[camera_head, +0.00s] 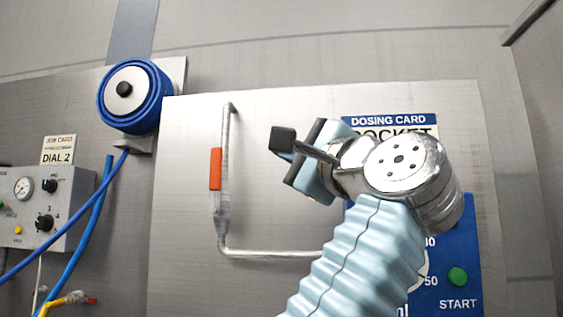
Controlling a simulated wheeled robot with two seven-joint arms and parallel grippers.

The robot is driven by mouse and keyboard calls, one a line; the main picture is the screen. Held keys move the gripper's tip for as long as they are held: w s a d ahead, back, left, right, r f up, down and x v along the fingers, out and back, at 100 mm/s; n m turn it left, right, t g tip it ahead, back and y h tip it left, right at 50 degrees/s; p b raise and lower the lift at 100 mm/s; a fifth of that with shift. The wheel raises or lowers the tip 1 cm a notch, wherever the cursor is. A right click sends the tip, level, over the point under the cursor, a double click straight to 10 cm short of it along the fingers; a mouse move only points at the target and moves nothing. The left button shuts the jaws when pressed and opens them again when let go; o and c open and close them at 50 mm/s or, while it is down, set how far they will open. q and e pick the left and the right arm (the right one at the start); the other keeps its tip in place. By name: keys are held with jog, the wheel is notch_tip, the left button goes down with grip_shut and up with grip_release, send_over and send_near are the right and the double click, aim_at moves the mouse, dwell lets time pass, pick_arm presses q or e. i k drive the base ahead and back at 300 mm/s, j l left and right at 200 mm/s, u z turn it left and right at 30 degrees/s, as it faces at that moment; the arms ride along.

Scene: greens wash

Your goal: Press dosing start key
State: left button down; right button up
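The green START key (457,276) sits at the lower right on a blue dosing panel (466,230), with the word START below it. My wrist and pale blue sleeve cover much of the panel's dial and the lower part of the dosing card (388,121). My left gripper is not in view.
A steel panel (190,130) carries a bent pipe with an orange grip (215,169). A blue hose reel (130,95) and a grey dial box (40,210) are at left, with blue hoses hanging. The area right of the key looks clear.

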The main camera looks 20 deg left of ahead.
aim_at(456, 276)
jog(key=k, duration=1)
